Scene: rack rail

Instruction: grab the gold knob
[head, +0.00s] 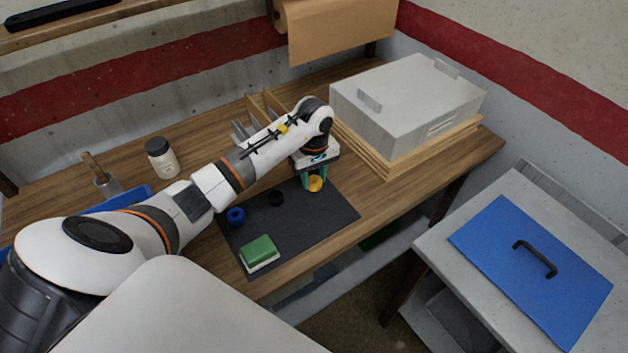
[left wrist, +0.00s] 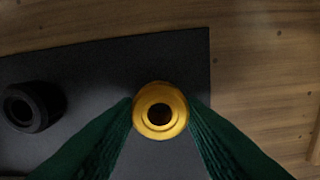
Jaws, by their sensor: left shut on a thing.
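The gold knob (head: 315,184) is on the dark mat (head: 322,214), near its back right edge in the head view. My left gripper (head: 314,178) points down over it and is shut on it. In the left wrist view the gold knob (left wrist: 161,110) sits between the two green fingers, which touch its sides; its round dark hole faces the camera. A black knob (head: 276,198) lies on the mat to the left, and it also shows in the left wrist view (left wrist: 33,106). My right gripper is not in view.
A blue knob (head: 236,215) and a green-and-white sponge-like block (head: 260,252) are on the mat. A grey box (head: 405,100) on wooden boards stands right of my gripper. The mat's front right part is clear.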

